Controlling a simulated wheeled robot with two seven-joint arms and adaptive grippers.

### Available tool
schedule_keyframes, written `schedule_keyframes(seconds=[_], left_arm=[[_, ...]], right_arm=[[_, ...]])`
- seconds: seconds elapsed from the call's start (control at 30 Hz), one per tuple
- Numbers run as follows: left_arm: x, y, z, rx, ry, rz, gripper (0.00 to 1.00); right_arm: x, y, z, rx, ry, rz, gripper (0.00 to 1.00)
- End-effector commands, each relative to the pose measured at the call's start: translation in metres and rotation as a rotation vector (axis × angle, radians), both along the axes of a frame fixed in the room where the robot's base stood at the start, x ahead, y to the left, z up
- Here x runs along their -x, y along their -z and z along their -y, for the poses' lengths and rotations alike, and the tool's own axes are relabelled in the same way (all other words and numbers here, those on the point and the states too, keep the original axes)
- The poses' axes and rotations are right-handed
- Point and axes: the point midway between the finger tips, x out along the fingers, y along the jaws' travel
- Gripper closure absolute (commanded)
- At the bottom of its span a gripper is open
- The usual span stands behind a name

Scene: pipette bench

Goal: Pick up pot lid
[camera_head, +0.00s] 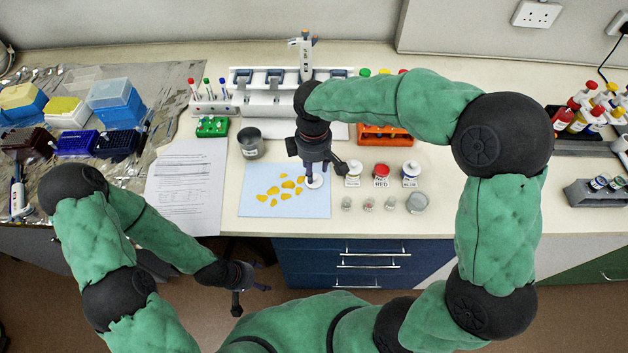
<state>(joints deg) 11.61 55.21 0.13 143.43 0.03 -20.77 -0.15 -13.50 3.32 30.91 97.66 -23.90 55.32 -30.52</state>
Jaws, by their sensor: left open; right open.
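A small white disc that looks like the pot lid (314,182) lies at the right part of the light blue sheet (257,204). My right gripper (322,170) points down just above it, open, and partly hides it. I cannot tell whether a finger touches the lid. To its right stand a white-labelled pot (352,175), a red-labelled pot (381,177) and a blue-labelled pot (411,175). One right finger is close to the white-labelled pot. My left gripper (250,296) is open and empty, low in front of the bench edge.
Yellow pieces (281,190) lie on the sheet. Several small glass vessels (389,203) stand in front of the pots. A grey metal cup (250,143), a green rack (212,127) and an orange rack (386,134) stand behind. A printed paper (187,185) lies left.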

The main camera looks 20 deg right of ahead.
Motion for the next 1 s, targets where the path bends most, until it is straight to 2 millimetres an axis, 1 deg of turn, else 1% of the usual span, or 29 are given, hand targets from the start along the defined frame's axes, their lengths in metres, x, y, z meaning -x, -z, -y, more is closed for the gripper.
schedule_keyframes(seconds=[0.03, 0.2, 0.3, 0.47, 0.5, 0.57, 0.6, 0.67, 0.83, 0.87, 1.0], left_arm=[[0.000, 0.007, 0.000, 0.000, 0.000, 0.000, 0.30], [0.000, 0.015, 0.000, 0.000, 0.000, 0.000, 0.30], [0.000, 0.016, 0.000, 0.000, 0.000, 0.000, 0.30], [0.000, 0.015, 0.000, 0.000, 0.000, 0.000, 0.30], [0.000, 0.015, 0.000, 0.000, 0.000, 0.000, 0.30], [0.000, 0.015, 0.000, 0.000, 0.000, 0.000, 0.30], [0.000, 0.015, 0.000, 0.000, 0.000, 0.000, 0.30], [0.000, 0.015, 0.000, 0.000, 0.000, 0.000, 0.30], [0.000, 0.015, 0.000, 0.000, 0.000, 0.000, 0.30], [0.000, 0.015, 0.000, 0.000, 0.000, 0.000, 0.30], [0.000, 0.015, 0.000, 0.000, 0.000, 0.000, 0.30]], right_arm=[[0.001, 0.011, 0.002, 0.001, 0.000, -0.003, 0.54], [0.001, 0.034, 0.003, 0.001, 0.000, -0.004, 0.54], [0.001, 0.037, 0.003, 0.001, 0.000, -0.002, 0.54], [0.000, 0.036, 0.003, 0.000, 0.000, -0.001, 0.54], [0.000, 0.036, 0.003, 0.000, 0.000, -0.001, 0.63], [0.000, 0.036, 0.003, 0.000, 0.000, -0.001, 0.74], [0.000, 0.036, 0.003, 0.000, 0.000, -0.001, 0.82], [0.000, 0.035, 0.003, 0.000, 0.000, -0.001, 0.92], [0.000, 0.035, 0.003, 0.000, 0.000, -0.001, 0.94], [0.000, 0.035, 0.003, 0.000, 0.000, -0.001, 0.96], [0.000, 0.035, 0.003, 0.000, 0.000, -0.001, 0.97]])
